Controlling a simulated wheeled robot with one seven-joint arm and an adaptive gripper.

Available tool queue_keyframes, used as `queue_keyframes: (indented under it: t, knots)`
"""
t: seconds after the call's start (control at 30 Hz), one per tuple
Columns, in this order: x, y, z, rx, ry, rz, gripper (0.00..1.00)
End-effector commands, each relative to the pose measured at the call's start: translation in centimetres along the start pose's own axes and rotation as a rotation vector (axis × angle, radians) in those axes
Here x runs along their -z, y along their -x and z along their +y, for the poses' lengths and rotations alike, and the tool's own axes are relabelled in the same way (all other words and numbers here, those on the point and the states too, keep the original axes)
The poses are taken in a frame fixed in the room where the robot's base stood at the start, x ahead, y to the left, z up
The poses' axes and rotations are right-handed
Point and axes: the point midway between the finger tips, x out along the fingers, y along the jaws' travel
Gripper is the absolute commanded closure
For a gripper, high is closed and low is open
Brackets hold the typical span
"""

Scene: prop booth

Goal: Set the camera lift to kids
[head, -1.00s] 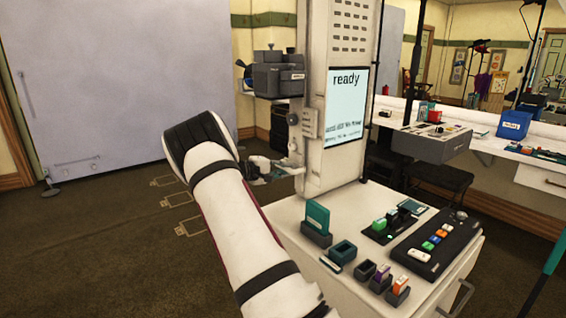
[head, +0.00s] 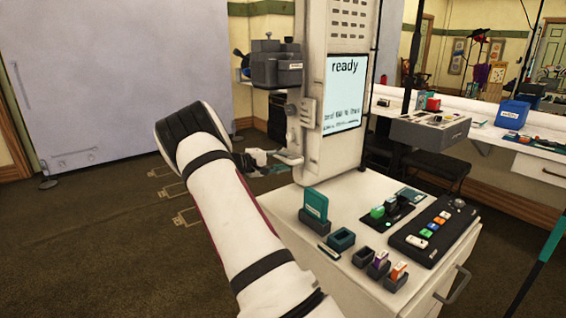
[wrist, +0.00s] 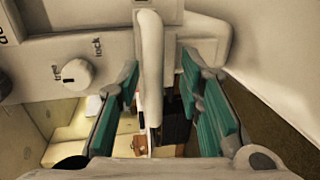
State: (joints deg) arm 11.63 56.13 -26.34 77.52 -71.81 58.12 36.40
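The camera lift (head: 322,150) is a tall white column with a screen (head: 345,90) reading "ready"; the smaller lines are too blurred to read. A dark grey carriage (head: 275,68) sits on its left side. A pale handle (head: 285,160) sticks out low on that side, and my gripper (head: 262,160) is at it. In the wrist view the pale handle bar (wrist: 149,60) stands between the teal fingers of my gripper (wrist: 160,100). The fingers are open, with a gap on each side. A white knob (wrist: 77,74) with "free" and "lock" labels is to the left.
A white cabinet (head: 335,275) in front of the column carries a teal card in a holder (head: 315,206), small coloured blocks and a black button panel (head: 435,230). A white counter (head: 530,160) with props is at right. Open brown floor (head: 95,240) lies at left.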

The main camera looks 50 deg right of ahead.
Motion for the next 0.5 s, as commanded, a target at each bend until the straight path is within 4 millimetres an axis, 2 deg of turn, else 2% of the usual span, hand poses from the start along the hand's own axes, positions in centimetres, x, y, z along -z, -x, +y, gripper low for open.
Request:
queue_keyframes:
  t: [0.5]
  knots:
    - [0.1, 9.5, -0.1, 0.002, 0.001, 0.003, 0.66]
